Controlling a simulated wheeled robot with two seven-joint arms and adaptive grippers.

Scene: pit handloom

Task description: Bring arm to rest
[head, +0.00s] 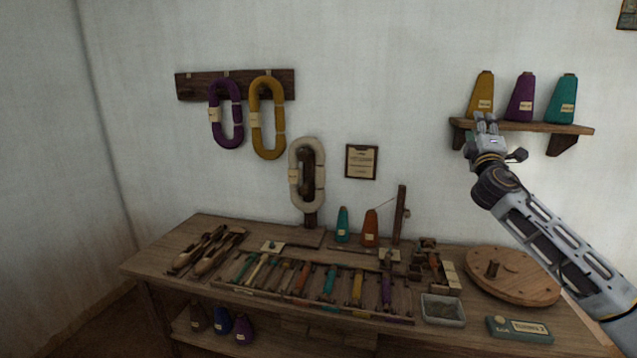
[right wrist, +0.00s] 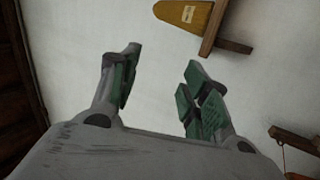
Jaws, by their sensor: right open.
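My right gripper (head: 486,124) is raised in front of the wall, its tip overlapping the left end of the wall shelf in the head view. In the right wrist view its green-padded fingers (right wrist: 160,88) stand apart with nothing between them. My right arm reaches up from the lower right corner of the head view. I cannot tell how far the fingers are from the shelf. My left gripper is in neither view.
A small wooden shelf (head: 553,127) holds yellow, purple and teal cones of yarn. Below, a wooden bench (head: 150,262) carries shuttles, bobbins, a grey bin (head: 443,311) and a round wooden board (head: 513,276). Skeins hang from a rack (head: 190,86). The wall between the rack and shelf is mostly clear.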

